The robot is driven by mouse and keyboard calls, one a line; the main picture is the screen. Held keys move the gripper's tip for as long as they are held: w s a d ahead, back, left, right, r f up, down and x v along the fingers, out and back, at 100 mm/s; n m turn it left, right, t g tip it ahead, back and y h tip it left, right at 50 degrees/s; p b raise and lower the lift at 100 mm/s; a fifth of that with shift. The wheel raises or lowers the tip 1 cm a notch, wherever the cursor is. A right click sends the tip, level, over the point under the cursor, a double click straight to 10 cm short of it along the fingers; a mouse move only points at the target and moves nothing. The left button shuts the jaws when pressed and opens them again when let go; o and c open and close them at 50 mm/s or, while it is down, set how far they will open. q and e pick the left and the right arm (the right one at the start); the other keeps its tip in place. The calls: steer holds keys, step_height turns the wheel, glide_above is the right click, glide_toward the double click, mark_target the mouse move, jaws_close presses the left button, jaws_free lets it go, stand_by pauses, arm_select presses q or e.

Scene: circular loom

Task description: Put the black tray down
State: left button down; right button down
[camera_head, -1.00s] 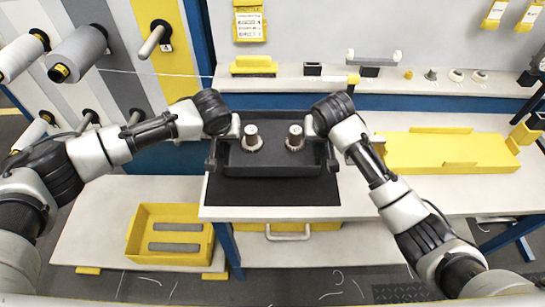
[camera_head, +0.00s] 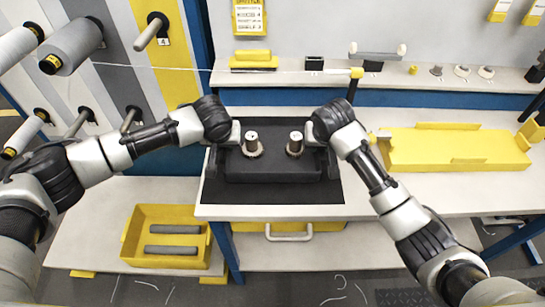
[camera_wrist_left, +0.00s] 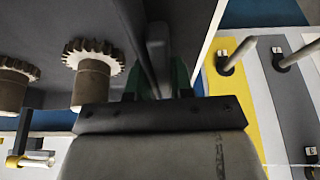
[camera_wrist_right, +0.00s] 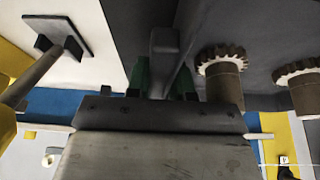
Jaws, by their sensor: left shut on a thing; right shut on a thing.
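The black tray (camera_head: 272,170) is over the black mat (camera_head: 318,194) on the white worktable in the head view. It looks level, and the mat shows around its sides and front. Two parts with toothed rims and upright cylinders (camera_head: 252,145) (camera_head: 295,145) stand in it. My left gripper (camera_head: 224,158) is shut on the tray's left side, and my right gripper (camera_head: 323,158) is shut on its right side. The tray wall runs between the fingers in the left wrist view (camera_wrist_left: 160,75) and the right wrist view (camera_wrist_right: 165,75). I cannot tell whether the tray's underside touches the mat.
A yellow tray (camera_head: 455,150) lies to the right on the worktable. A yellow bin (camera_head: 133,244) with grey rolls stands on the lower shelf at left. A back shelf (camera_head: 300,78) holds small parts. Spools hang on the left panel.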

arm_select(q)
steer(key=shift+a+f, duration=0.15)
steer(key=shift+f, duration=0.25)
arm_select(e)
steer(key=shift+d+f, duration=0.15)
steer(key=shift+f, duration=0.25)
arm_select(q)
steer(key=c, duration=1)
jaws_free()
steer(key=shift+r, duration=0.2)
arm_select(e)
steer(key=c, duration=1)
jaws_free()
steer(key=shift+r, duration=0.2)
arm_select(q)
steer(key=shift+s+r, duration=0.1)
steer(key=shift+r, duration=0.1)
arm_select(e)
steer(key=shift+s+r, duration=0.1)
arm_select(q)
steer(key=v, duration=1.1)
steer(key=shift+s+r, duration=0.2)
steer(key=shift+r, duration=0.05)
arm_select(e)
steer(key=v, duration=1.1)
steer(key=shift+s+r, duration=0.2)
steer(key=shift+r, duration=0.15)
